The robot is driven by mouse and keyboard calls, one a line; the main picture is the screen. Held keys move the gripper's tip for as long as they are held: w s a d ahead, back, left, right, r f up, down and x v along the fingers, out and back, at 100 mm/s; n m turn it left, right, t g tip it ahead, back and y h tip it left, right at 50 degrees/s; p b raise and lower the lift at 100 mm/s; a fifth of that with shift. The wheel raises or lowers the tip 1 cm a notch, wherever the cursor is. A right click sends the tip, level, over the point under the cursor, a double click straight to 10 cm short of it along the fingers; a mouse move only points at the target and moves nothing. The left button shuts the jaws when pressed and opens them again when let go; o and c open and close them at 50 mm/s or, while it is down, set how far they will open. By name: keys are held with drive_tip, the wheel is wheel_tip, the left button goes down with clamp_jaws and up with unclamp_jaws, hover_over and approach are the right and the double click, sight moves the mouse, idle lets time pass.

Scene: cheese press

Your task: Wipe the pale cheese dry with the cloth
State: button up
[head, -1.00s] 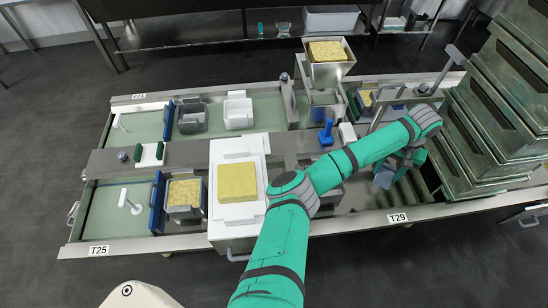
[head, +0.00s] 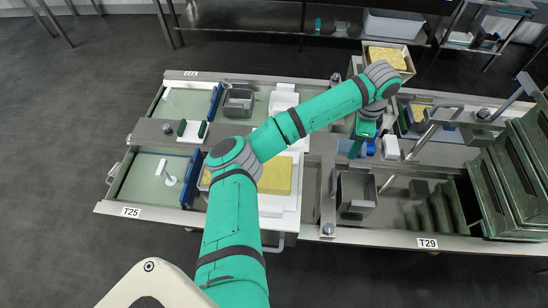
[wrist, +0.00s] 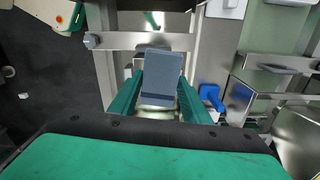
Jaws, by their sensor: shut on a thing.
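My gripper (wrist: 158,98) has green fingers and is shut on a grey-blue cloth (wrist: 164,70) that stands up between them in the wrist view. In the head view my gripper (head: 357,146) is beside a blue tool, below the metal hopper; the cloth cannot be made out there. A yellow cheese block (head: 276,178) lies on a white board (head: 284,215) left of my gripper, apart from it and partly behind my arm. I cannot tell by colour which cheese is the pale one.
The blue tool (head: 369,149) and a white block (head: 391,147) stand right of my gripper. A grey tub (head: 356,191) is in front of it. Green crates (head: 510,170) are stacked at the right. Left basins (head: 150,180) hold white-handled tools.

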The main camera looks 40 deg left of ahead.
drive_tip(key=s+a+r+m, duration=0.3)
drive_tip(key=s+a+m, duration=0.5)
drive_tip(key=s+a, duration=0.1)
drive_tip(key=m, duration=0.8)
approach(273, 167)
drive_tip(key=s+d, duration=0.1)
drive_tip(key=s, duration=0.1)
drive_tip(key=shift+s+d+f, duration=0.2)
drive_tip(key=shift+s+d, duration=0.1)
drive_tip(key=shift+d, duration=0.1)
drive_tip(key=shift+s+f+m, duration=0.1)
drive_tip(key=shift+m, duration=0.3)
drive_tip(key=shift+f, duration=2.3)
drive_tip(key=shift+f, duration=0.6)
drive_tip(key=shift+w+a+r, duration=0.1)
drive_tip(key=shift+w+a, duration=0.4)
drive_tip(key=shift+w, duration=0.3)
drive_tip(key=shift+w+a, duration=0.5)
drive_tip(key=shift+w, duration=0.25)
drive_tip(key=shift+s+d, duration=0.1)
